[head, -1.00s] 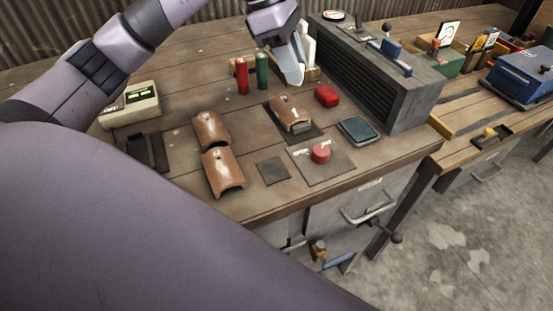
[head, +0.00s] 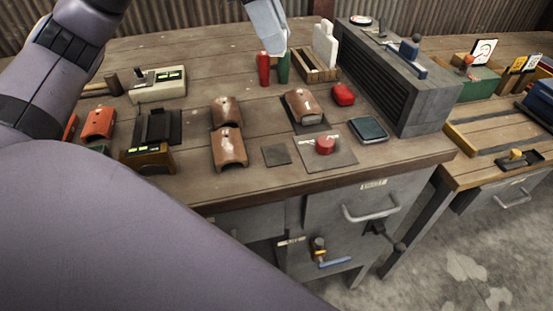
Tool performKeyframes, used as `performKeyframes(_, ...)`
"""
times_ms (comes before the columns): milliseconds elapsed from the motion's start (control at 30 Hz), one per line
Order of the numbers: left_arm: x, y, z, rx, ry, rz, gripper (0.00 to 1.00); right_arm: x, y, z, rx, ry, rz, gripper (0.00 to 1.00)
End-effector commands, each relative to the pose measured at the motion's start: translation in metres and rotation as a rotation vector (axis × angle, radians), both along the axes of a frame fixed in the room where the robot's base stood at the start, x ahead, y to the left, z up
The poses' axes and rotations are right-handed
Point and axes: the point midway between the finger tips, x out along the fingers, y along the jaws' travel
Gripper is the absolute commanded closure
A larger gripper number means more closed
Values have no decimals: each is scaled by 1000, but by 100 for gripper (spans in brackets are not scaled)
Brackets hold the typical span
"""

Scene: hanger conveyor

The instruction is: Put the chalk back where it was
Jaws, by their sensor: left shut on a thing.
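My left gripper (head: 272,42) comes down from the top edge above the bench, by the red cylinder (head: 263,69) and the green cylinder (head: 283,69). It covers the top of the green one. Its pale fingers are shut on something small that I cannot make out. No piece of chalk can be told for certain. A slotted wooden tray (head: 318,71) to the right holds an upright white piece (head: 326,42). My right gripper is not in view.
A grey ribbed block (head: 390,85) stands on the right. Curved brown pieces (head: 229,148), a red button (head: 325,144), a small red block (head: 343,94) and a dark pad (head: 368,130) lie in front. A beige meter (head: 158,88) stands at left. Bare wood lies between.

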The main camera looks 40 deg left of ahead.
Motion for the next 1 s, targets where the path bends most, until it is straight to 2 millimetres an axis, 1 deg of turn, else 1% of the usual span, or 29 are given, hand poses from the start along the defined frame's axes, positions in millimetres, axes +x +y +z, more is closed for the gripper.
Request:
performKeyframes(67,-2,1,0,1,0,4,96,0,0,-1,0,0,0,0)
performKeyframes(167,-3,1,-10,3,3,6,96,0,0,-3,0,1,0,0)
performKeyframes(267,-4,1,-33,5,8,7,96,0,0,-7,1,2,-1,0)
performKeyframes(367,-4,2,-60,5,8,7,96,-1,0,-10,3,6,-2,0)
performKeyframes(600,-4,1,-122,4,7,7,96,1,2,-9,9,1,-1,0)
performKeyframes(700,-4,1,-141,3,4,6,96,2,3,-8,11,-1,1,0)
performKeyframes(800,-3,1,-152,2,3,6,96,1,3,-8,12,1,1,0)
performKeyframes(933,-3,1,-161,2,2,6,96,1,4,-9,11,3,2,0)
performKeyframes(1000,-4,1,-172,2,5,5,96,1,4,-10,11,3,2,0)
